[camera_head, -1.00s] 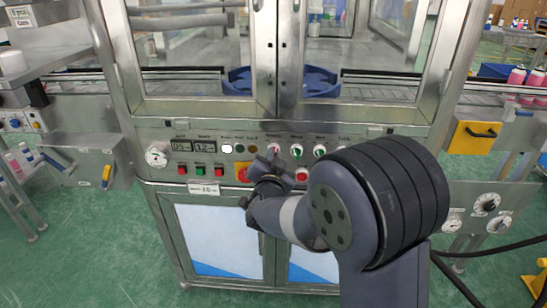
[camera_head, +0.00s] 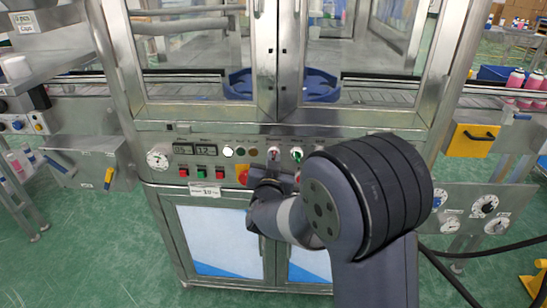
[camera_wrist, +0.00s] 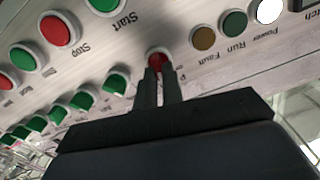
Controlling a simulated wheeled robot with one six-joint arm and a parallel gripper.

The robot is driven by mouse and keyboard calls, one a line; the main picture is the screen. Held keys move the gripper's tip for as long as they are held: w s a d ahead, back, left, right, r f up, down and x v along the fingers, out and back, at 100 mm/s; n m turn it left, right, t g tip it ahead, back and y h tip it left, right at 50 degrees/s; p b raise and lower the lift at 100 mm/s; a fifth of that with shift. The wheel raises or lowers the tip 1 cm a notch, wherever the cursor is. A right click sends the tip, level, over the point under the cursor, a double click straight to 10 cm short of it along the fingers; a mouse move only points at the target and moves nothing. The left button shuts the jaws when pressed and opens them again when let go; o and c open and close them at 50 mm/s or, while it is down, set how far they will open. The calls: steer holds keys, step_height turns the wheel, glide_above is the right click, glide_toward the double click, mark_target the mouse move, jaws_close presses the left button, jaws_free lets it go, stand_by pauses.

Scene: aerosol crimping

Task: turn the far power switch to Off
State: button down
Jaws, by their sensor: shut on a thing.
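A red selector switch (camera_wrist: 157,57) sits on the machine's panel beside the amber Fault lamp in the wrist view. My gripper (camera_wrist: 159,76) is shut on this red switch, with a finger on each side of it. The head view shows my gripper (camera_head: 266,170) at the panel, partly hidden by my own arm. The switch row starts at a round switch (camera_head: 274,152) just above the gripper there. The label by the held switch is mostly hidden, so I cannot read whether it is the far power switch.
Several green switches (camera_wrist: 117,80) continue the row. Green Start (camera_wrist: 105,4) and red Stop (camera_wrist: 60,28) buttons lie close by. Power (camera_wrist: 270,10) and Run (camera_wrist: 235,22) lamps sit beyond the amber Fault lamp (camera_wrist: 204,37).

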steer(key=n+p, duration=0.3)
steer(key=n, duration=0.5)
steer(key=shift+a, duration=0.2)
stand_by(0.3)
steer(key=c, duration=1.5)
jaws_free()
steer(key=shift+c, duration=0.2)
steer(key=shift+s, duration=0.1)
steer(key=s, duration=1)
steer(key=shift+s+a, duration=0.2)
steer(key=shift+s, duration=0.1)
